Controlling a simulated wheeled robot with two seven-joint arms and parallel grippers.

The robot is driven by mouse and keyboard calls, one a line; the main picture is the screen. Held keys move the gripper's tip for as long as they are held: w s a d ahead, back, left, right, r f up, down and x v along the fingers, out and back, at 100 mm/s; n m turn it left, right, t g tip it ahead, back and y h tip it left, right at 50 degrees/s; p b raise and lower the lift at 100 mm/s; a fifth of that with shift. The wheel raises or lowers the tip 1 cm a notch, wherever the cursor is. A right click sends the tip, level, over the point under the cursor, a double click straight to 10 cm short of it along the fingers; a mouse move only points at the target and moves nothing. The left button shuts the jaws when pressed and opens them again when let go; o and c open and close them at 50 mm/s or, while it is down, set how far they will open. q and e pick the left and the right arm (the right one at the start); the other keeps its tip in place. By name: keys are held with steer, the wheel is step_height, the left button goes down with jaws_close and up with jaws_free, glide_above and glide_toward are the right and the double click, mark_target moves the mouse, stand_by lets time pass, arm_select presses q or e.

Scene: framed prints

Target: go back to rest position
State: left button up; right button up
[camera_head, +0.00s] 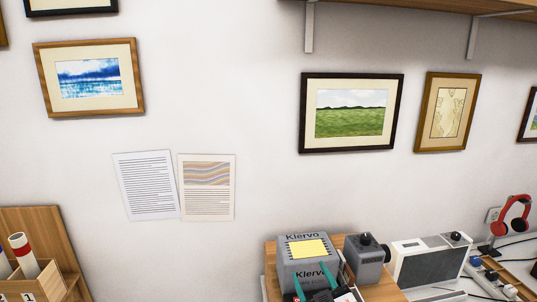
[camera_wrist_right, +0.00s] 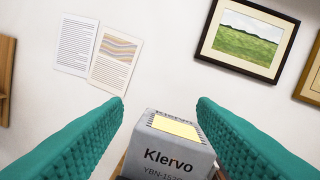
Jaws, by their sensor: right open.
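My right gripper (camera_head: 309,271) is at the bottom of the head view, with its two teal fingers apart. In the right wrist view the fingers (camera_wrist_right: 159,102) are spread wide with nothing held between them. A grey Klervo box (camera_head: 296,251) with a yellow label appears behind the fingers; in the wrist view the box (camera_wrist_right: 172,150) shows in the gap between them. I cannot tell whether a finger touches it. My left gripper is not in view.
Framed prints hang on the white wall: a blue seascape (camera_head: 88,79), a green field (camera_head: 349,121) and a map (camera_head: 447,112). Two paper sheets (camera_head: 147,186) hang lower. A grey device (camera_head: 366,260), a white appliance (camera_head: 428,262) and red headphones (camera_head: 515,215) stand right. A wooden holder (camera_head: 40,283) is lower left.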

steer(key=s+d+f+m+g+h, duration=0.1)
steer(key=s+d+f+g, duration=0.1)
steer(key=s+f, duration=0.2)
steer(key=s+d+f+m+g+h, duration=0.2)
steer(key=s+d+f, duration=0.1)
steer(key=s+f, duration=0.1)
steer(key=s+d+f+m+g+h, duration=0.1)
steer(key=s+d+f+g, duration=0.2)
steer(key=s+f, duration=0.1)
steer(key=shift+f+h, duration=0.3)
steer(key=shift+f, duration=0.25)
steer(key=s+d+f+g, duration=0.2)
steer(key=s+f+g, duration=0.15)
steer(key=s, duration=0.55)
steer(key=s+d+f+g, duration=0.1)
steer(key=s+f+g, duration=0.25)
steer(key=s, duration=0.55)
step_height(320, 180, down, 30)
steer(key=s+g+b, duration=0.1)
steer(key=g+b, duration=0.1)
steer(key=b, duration=0.3)
steer(key=s+d+f+b, duration=0.1)
steer(key=s+f+b, duration=0.1)
steer(key=s+f, duration=0.6)
steer(key=s+d+f+g+b, duration=0.1)
steer(key=s+d+f+b, duration=0.1)
steer(key=s+f, duration=0.7)
step_height(320, 180, down, 4)
steer(key=shift+f+b, duration=0.25)
steer(key=shift+b, duration=0.25)
